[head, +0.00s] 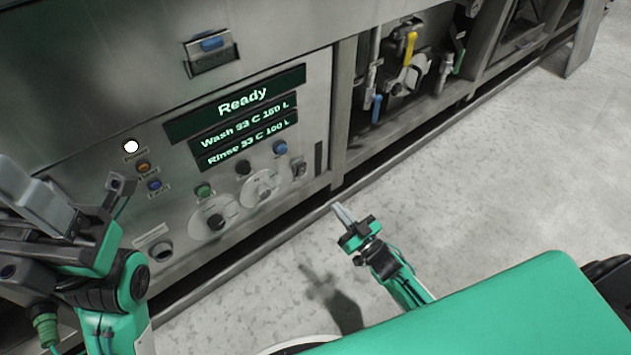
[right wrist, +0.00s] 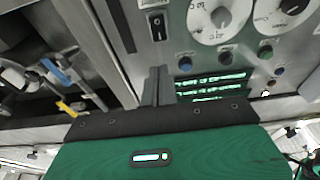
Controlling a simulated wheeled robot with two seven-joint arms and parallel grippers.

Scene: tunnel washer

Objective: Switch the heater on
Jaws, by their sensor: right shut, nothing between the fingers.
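The washer's control panel (head: 262,145) is at the left of the head view. A small rocker switch (head: 299,169) sits at its right side; it also shows in the right wrist view (right wrist: 157,25). Its label is too small to read, so I cannot tell whether it is the heater's. The display (head: 238,117) reads "Ready" with wash and rinse lines. My right gripper (head: 341,212) is shut and empty, apart from the panel, low and right of the switch; its fingers show in the right wrist view (right wrist: 157,85). My left gripper (head: 85,192) is open in front of the panel's left side.
The panel also has dials (head: 263,188), blue (head: 280,147) and green (head: 204,191) buttons and a lit white lamp (head: 131,146). Right of it, an open bay holds pipes and a yellow-handled valve (head: 410,48). The floor (head: 510,170) at right is clear.

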